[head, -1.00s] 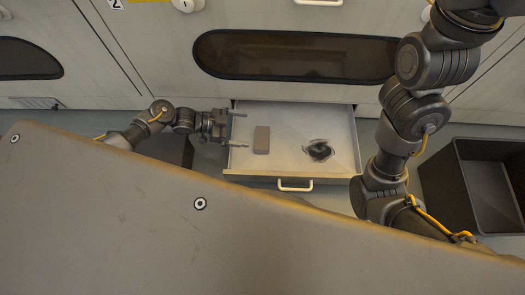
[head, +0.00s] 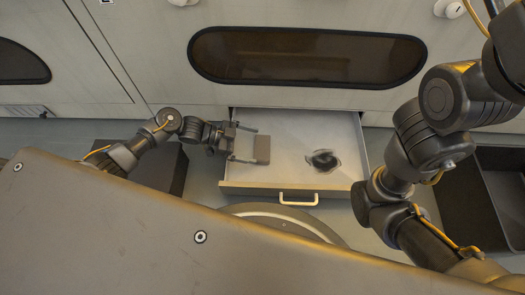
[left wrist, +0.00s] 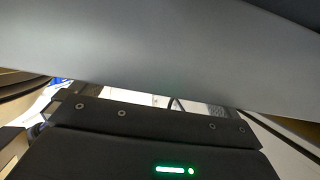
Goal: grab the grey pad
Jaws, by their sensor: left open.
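The grey pad (head: 262,149), a small upright-looking rectangle in the head view, lies in the left part of the pulled-out drawer (head: 295,122). My left gripper (head: 251,145) comes in from the left and is open. Its two fingers point right, one beyond the pad's far end and one near its close end; the tips are about level with the pad's left edge. I cannot tell their height above it. In the left wrist view, a broad grey surface and the dark gripper housing fill the picture, and I cannot make out the pad. My right gripper is out of view.
A dark crumpled-looking item (head: 323,160) lies in the drawer right of the pad. The drawer front has a pale handle (head: 298,199). Dark open bins stand left (head: 166,165) and right (head: 460,200) of the drawer. Drawer floor between pad and dark item is clear.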

